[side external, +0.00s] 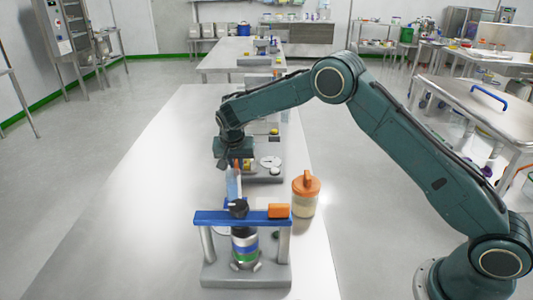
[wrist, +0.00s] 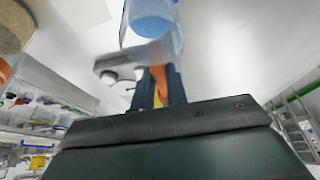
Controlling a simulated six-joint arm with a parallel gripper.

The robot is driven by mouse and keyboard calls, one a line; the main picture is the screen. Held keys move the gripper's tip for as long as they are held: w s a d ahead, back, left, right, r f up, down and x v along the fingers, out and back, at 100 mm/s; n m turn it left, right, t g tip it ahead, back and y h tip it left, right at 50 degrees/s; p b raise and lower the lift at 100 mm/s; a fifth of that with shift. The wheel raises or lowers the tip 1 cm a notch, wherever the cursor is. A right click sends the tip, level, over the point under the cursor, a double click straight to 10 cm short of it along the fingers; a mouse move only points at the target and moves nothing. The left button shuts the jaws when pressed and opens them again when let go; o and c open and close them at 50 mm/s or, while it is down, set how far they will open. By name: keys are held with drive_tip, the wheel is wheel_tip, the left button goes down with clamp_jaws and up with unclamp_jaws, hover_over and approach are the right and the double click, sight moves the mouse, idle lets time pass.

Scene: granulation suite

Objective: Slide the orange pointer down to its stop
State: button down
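An orange piece, which looks like the pointer (wrist: 158,78), stands between my two dark fingers in the wrist view and fills the narrow gap. My gripper (wrist: 160,85) appears shut on it. In the side view my gripper (side external: 236,160) points down over the bench, with a bit of orange at its fingertips. A clear, light-blue tube (side external: 233,186) stands just below and in front of the fingers; it also shows in the wrist view (wrist: 152,22). The stop cannot be made out.
A stand with a blue crossbar (side external: 220,217) and an orange block (side external: 279,211) is in front. An orange-lidded jar (side external: 305,196) stands close on the right. A grey base with white discs (side external: 270,164) lies behind. The left of the bench (side external: 130,220) is clear.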

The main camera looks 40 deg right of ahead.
sight(236, 167)
drive_tip(key=shift+f, duration=1.7)
drive_tip(key=c, duration=1.4)
unclamp_jaws()
drive_tip(key=shift+r, duration=0.15)
drive_tip(key=v, duration=1.3)
drive_tip(key=shift+r, duration=0.25)
drive_tip(key=shift+s+a, duration=0.15)
